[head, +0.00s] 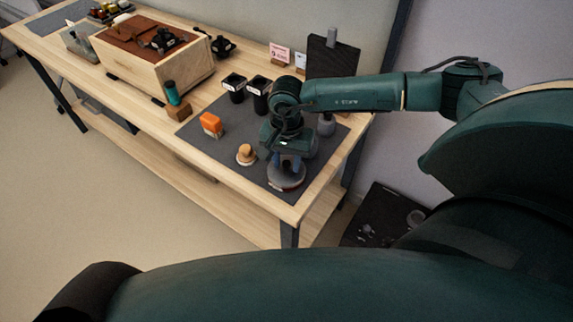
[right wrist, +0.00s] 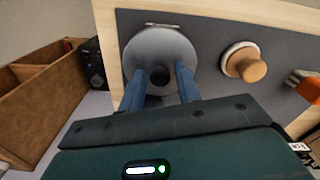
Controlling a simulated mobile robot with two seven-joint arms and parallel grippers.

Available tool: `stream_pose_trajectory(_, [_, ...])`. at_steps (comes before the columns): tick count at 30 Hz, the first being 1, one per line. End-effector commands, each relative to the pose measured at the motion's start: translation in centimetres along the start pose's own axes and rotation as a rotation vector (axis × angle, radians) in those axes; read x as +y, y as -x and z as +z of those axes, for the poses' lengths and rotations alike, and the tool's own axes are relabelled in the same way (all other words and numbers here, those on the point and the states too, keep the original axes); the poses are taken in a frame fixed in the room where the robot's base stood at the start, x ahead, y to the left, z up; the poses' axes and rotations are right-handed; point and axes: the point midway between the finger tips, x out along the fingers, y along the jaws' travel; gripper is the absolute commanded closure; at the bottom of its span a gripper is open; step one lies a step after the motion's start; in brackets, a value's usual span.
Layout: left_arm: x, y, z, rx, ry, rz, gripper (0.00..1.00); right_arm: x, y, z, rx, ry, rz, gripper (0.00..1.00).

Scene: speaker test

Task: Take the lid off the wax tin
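The wax tin (head: 287,183) is a round grey tin near the front right corner of the dark mat. The lid appears to sit on the tin; the seam is not clear. My right gripper (head: 289,168) points down over the tin. I cannot tell how far the fingertips are above the lid. My left gripper is not in view.
A wooden speaker box (head: 160,62) is farther left. The table's front edge is close.

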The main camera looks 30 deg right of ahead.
Motion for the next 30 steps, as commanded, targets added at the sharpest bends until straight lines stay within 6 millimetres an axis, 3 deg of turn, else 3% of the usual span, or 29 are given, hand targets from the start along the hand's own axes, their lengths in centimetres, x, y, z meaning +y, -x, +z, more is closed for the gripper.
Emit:
stream_pose_trajectory(12, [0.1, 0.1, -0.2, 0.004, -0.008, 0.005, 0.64, 0.0, 0.1, 0.0, 0.000, 0.000, 0.000, 1.00])
stream_pose_trajectory(20, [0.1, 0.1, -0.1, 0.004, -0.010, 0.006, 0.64, 0.0, 0.2, 0.0, 0.000, -0.001, -0.001, 1.00])
stream_pose_trajectory(25, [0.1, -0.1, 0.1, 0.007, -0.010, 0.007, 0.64, -0.1, 2.1, -0.1, 0.003, 0.000, -0.004, 1.00])
stream_pose_trajectory(30, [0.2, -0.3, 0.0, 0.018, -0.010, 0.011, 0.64, -0.1, 5.6, -0.1, 0.003, 0.001, -0.006, 1.00])
